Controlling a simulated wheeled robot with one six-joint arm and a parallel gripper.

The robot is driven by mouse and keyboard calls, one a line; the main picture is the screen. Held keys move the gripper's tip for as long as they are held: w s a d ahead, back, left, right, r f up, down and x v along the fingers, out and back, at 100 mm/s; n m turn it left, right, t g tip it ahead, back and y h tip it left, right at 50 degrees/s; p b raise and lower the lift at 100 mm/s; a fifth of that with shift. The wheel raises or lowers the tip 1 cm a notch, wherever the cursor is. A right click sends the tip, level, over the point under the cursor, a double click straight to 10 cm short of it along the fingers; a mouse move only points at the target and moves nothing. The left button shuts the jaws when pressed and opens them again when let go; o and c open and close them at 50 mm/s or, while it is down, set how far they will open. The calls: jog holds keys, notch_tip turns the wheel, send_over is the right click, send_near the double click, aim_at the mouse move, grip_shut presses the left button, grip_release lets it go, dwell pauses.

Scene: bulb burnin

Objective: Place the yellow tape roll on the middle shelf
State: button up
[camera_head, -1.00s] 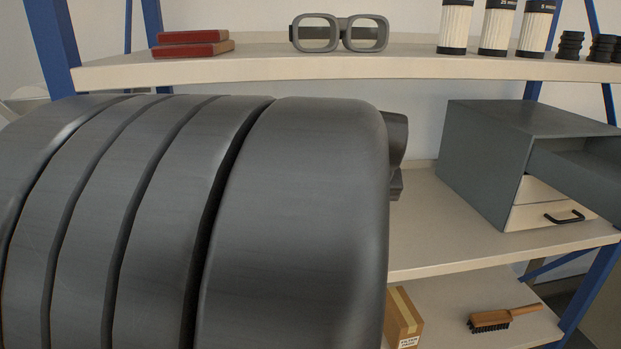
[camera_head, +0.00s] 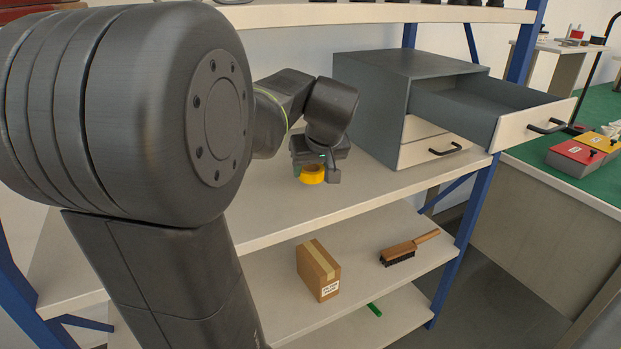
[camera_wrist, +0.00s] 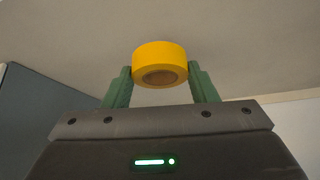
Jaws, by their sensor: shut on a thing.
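The yellow tape roll (camera_head: 312,174) is at my gripper (camera_head: 318,168), over the middle shelf (camera_head: 290,210). In the wrist view, the tape roll (camera_wrist: 160,64) sits between the two green fingers of my gripper (camera_wrist: 160,82), which are shut on it. Its brown core faces the camera. The head view does not show clearly whether the roll touches the shelf. My arm hides much of the shelf's left part.
A grey drawer cabinet (camera_head: 385,95) with its upper drawer (camera_head: 500,105) pulled out stands just right of my gripper. The shelf's front is clear. The lower shelf holds a cardboard box (camera_head: 318,270) and a brush (camera_head: 408,248). The upper shelf (camera_head: 370,13) is overhead.

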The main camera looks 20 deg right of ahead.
aim_at(316, 173)
notch_tip(316, 173, down, 3)
jog(key=shift+r+b, duration=0.1)
jog(key=shift+b, duration=0.2)
jog(key=shift+d+f, duration=0.2)
jog(key=shift+d, duration=0.05)
jog(key=shift+f, duration=0.2)
jog(key=o, duration=1)
jog(key=shift+r, duration=0.1)
jog(key=shift+c, duration=0.2)
